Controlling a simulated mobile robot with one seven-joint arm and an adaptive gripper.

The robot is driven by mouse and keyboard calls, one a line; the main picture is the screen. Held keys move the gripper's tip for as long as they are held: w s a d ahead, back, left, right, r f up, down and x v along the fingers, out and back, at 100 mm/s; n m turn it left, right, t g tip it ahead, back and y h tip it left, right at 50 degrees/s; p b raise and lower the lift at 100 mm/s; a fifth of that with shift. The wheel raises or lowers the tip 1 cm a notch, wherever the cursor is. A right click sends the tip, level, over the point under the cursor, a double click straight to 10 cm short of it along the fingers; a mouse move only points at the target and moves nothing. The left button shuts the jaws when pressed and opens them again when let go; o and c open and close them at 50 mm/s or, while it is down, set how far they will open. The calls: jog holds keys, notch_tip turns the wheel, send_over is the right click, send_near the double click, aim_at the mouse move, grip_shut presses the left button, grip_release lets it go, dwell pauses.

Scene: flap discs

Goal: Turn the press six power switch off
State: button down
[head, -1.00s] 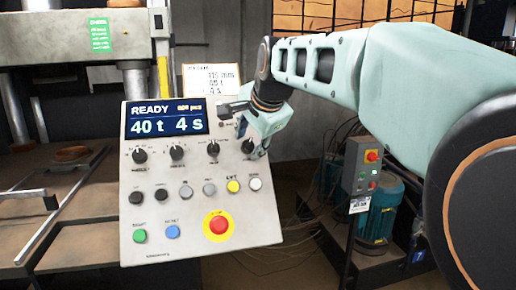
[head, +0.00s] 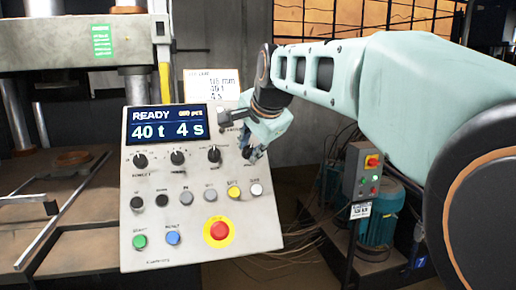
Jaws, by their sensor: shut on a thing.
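The grey press control panel (head: 190,255) fills the left middle of the head view. Its display (head: 166,123) is lit and reads READY, 40 t, 4 s. A row of black rotary knobs runs below the display, and the third knob (head: 214,155) shows clearly. My gripper (head: 250,157) is at the panel's upper right, at the right end of this row. It is shut on a rotary switch there. The fingers hide most of that switch, so its setting and label cannot be read.
A red emergency stop (head: 218,230) on a yellow ring and several push buttons sit lower on the panel. A small grey box (head: 358,172) on a post stands at right, before a teal motor (head: 383,205). The press table (head: 80,200) is at left.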

aim_at(249, 150)
jog(key=n, duration=0.6)
jog(key=shift+h, duration=0.3)
jog(key=n, duration=0.5)
jog(key=shift+a, duration=0.1)
dwell(0.4)
jog(key=c, duration=1.6)
grip_release()
notch_tip(249, 150, up, 10)
jog(key=shift+f, duration=0.1)
